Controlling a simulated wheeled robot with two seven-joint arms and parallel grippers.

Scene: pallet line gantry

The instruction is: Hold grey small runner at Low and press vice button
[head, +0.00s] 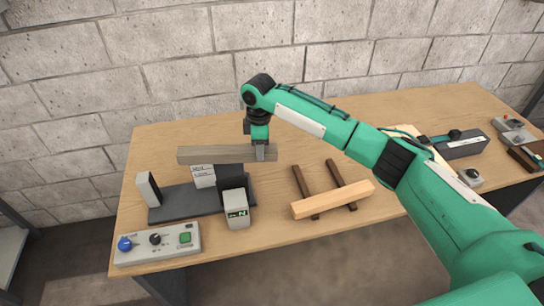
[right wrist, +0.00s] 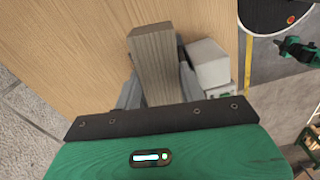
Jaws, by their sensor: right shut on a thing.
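The grey small runner (head: 212,154), a weathered wooden bar, lies level above the vice (head: 185,206) at the left of the table. My right gripper (head: 261,152) points down and is shut on it near its right end. The bar also shows in the right wrist view (right wrist: 153,62), between the fingers. The vice has a dark base, a pale end block and a white lettered block (head: 203,176); I cannot read the lettering or tell whether the bar touches a block. The control box (head: 158,245) in front carries a green button (head: 185,238). My left gripper is not recognisable in either view.
A pale wooden bar (head: 332,199) lies across two dark brown strips (head: 306,190) right of the vice. A light-grey block with an "N" display (head: 236,208) stands at the vice's right front. A dark device (head: 460,145) sits farther right. A brick wall closes the back.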

